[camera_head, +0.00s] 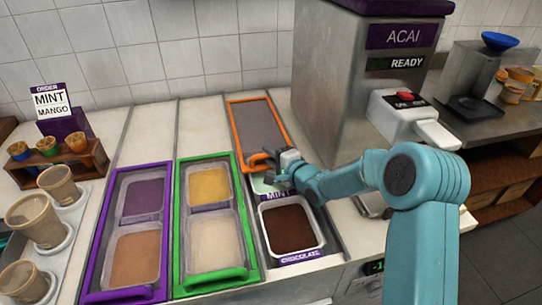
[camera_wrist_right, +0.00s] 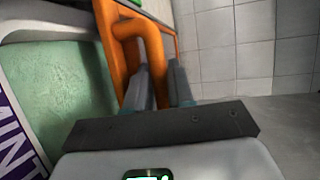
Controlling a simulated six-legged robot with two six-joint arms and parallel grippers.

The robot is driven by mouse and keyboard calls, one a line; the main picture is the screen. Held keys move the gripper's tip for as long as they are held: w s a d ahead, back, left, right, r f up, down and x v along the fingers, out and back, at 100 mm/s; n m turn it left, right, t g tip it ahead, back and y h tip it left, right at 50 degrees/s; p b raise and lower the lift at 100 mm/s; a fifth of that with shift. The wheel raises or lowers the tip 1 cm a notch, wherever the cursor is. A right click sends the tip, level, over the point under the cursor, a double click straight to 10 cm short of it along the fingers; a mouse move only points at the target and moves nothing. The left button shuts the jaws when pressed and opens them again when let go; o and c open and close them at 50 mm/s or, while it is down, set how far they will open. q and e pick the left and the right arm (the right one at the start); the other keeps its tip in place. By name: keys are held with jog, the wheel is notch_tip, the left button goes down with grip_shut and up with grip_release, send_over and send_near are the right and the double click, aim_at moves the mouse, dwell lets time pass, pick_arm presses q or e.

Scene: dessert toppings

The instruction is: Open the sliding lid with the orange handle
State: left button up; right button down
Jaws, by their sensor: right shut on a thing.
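The sliding lid (camera_head: 257,125) has an orange frame and a clear panel, and lies toward the back of the counter in the head view. Its orange handle (camera_head: 257,159) is at the near end; the handle also shows in the right wrist view (camera_wrist_right: 153,40). My right gripper (camera_head: 277,166) is shut on the handle, with its fingers (camera_wrist_right: 161,84) around the bar. In front of the lid a chocolate tub (camera_head: 290,228) lies uncovered. A green mint tub (camera_head: 262,186) behind it is partly hidden by my gripper. My left gripper is out of view.
A purple-framed lid (camera_head: 91,262) and a green-framed lid (camera_head: 178,240) cover tubs to the left. The ACAI machine (camera_head: 345,85) stands close on the right. An order sign (camera_head: 51,101), cones and cups are at the left.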

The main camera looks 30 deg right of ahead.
jog(key=p, duration=0.2)
send_near(264, 137)
jog(key=w+a, duration=0.1)
jog(key=w+a+r, duration=0.1)
jog(key=w, duration=0.1)
jog(key=w+a+r, duration=0.1)
jog(key=shift+w+a, duration=0.25)
jog(key=shift+a, duration=0.15)
jog(key=shift+w+d+f, duration=0.1)
jog(key=shift+w, duration=0.3)
jog(key=c, duration=1.4)
grip_release()
jog(key=shift+o, duration=0.2)
jog(key=b+v, duration=0.1)
jog(key=v, duration=1.5)
jog(key=shift+s+d, duration=0.1)
jog(key=shift+s, duration=0.1)
